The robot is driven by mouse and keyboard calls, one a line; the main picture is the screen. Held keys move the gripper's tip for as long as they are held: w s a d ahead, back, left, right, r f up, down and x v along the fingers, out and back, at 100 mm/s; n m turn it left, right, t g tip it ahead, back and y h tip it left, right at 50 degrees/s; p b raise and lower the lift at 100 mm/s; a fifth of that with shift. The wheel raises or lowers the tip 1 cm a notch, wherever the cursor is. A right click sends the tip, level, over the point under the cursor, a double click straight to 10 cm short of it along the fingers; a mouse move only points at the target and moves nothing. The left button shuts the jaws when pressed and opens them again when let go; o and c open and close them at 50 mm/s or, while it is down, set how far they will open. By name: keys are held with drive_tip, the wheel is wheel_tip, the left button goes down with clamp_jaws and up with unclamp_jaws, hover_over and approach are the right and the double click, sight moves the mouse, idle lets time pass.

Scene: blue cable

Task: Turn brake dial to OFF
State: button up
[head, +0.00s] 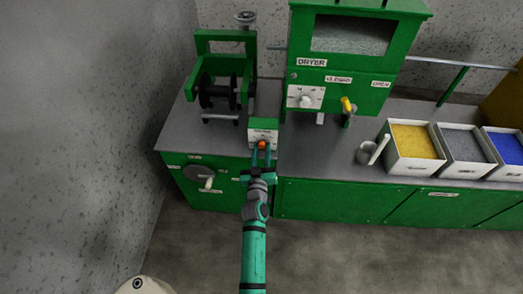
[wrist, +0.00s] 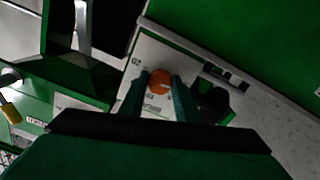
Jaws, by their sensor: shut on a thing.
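The brake dial (wrist: 158,82) is an orange round knob on a white plate (wrist: 150,60) in the wrist view. In the head view the dial (head: 262,145) shows as a small orange spot on the front of a small green and white box (head: 263,130). My gripper (wrist: 160,84) has a finger on each side of the knob and is shut on it. It also shows in the head view (head: 261,154) in front of the box. The lettering around the dial is too small and partly hidden, so its setting cannot be told.
A green spool stand (head: 218,75) is left of the box. The green dryer (head: 345,70) stands behind to the right, with a yellow-handled valve (head: 348,105). A metal cup (head: 368,153) and bins of yellow (head: 401,165), grey and blue pellets are on the right.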

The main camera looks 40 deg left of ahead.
drive_tip(key=o, duration=1)
drive_tip(key=shift+o, duration=0.2)
drive_tip(key=v, duration=1.1)
drive_tip(key=shift+d+f, duration=0.1)
